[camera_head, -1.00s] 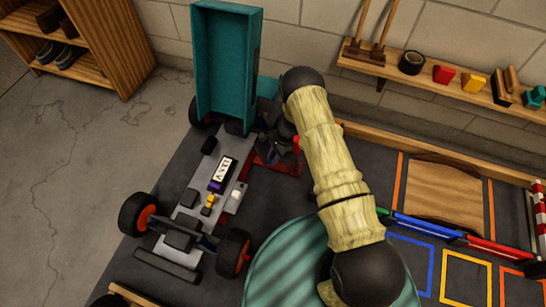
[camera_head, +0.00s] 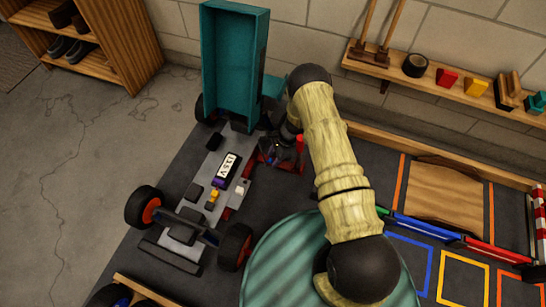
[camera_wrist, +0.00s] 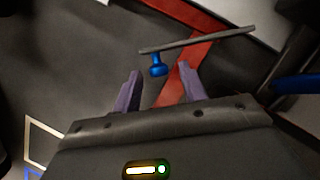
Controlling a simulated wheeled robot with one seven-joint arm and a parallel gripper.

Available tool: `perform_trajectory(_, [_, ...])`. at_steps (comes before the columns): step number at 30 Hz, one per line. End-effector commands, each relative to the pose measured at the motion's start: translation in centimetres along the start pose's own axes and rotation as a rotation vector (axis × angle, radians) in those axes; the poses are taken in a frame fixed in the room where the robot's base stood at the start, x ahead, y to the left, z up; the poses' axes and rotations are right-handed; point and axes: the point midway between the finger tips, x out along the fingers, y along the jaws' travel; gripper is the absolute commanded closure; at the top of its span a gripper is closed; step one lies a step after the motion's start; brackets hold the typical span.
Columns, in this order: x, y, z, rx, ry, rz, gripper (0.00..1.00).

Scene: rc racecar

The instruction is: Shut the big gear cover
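The racecar (camera_head: 196,222) stands on a dark mat with its tall teal body shell (camera_head: 233,70) raised upright at the far end. My gripper (camera_head: 280,152) is low beside the car's right side, near the red frame, and partly hidden by my arm. In the wrist view my gripper (camera_wrist: 160,88) has its two purple fingers apart with nothing between them. Just beyond the fingertips is a blue knob (camera_wrist: 156,68) on a thin grey plate (camera_wrist: 200,40) seen edge-on, above a red strip (camera_wrist: 176,80). I cannot tell for sure whether this plate is the big gear cover.
A wall shelf (camera_head: 440,88) with tools and coloured blocks is at the upper right. A wooden rack (camera_head: 110,45) stands upper left. Blue and red bars (camera_head: 430,228) and a wooden panel (camera_head: 444,195) lie right of my arm. Bare floor (camera_head: 70,180) is open at left.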

Motion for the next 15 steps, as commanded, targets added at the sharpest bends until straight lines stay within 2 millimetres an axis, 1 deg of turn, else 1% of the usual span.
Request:
perform_trajectory(9, [-0.2, 0.0, 0.2, -0.003, -0.001, 0.002, 0.58])
perform_trajectory(11, [-0.5, 0.0, 0.4, -0.004, -0.001, 0.002, 0.58])
perform_trajectory(15, [-2.1, 0.0, 1.1, -0.004, -0.001, 0.001, 0.58])
